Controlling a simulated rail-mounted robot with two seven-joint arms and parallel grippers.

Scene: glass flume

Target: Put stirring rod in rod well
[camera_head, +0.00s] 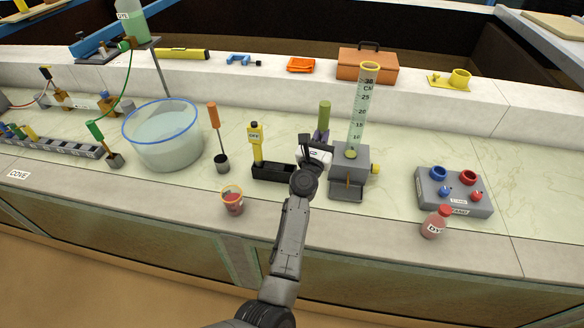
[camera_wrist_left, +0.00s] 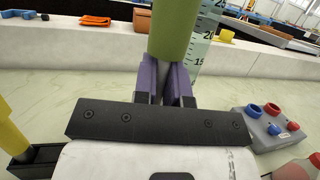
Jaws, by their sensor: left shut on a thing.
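My left gripper (camera_head: 321,138) is shut on the thin shaft of a rod with a thick olive-green handle (camera_head: 324,115), which looks like the stirring rod. The rod is roughly upright. In the left wrist view, the handle (camera_wrist_left: 173,28) rises above the purple fingers (camera_wrist_left: 166,80); its lower end is hidden. A long black holder (camera_head: 272,172) stands left of the gripper, with a yellow labelled tool (camera_head: 255,143) upright at its left end. Further left, an orange-handled rod (camera_head: 214,115) stands at a dark cup (camera_head: 222,163). I cannot tell which is the rod well. My right gripper is not in view.
A measuring cylinder (camera_head: 361,105) on a grey stand (camera_head: 350,172) is close right of the gripper. A round tub (camera_head: 163,140) is left.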

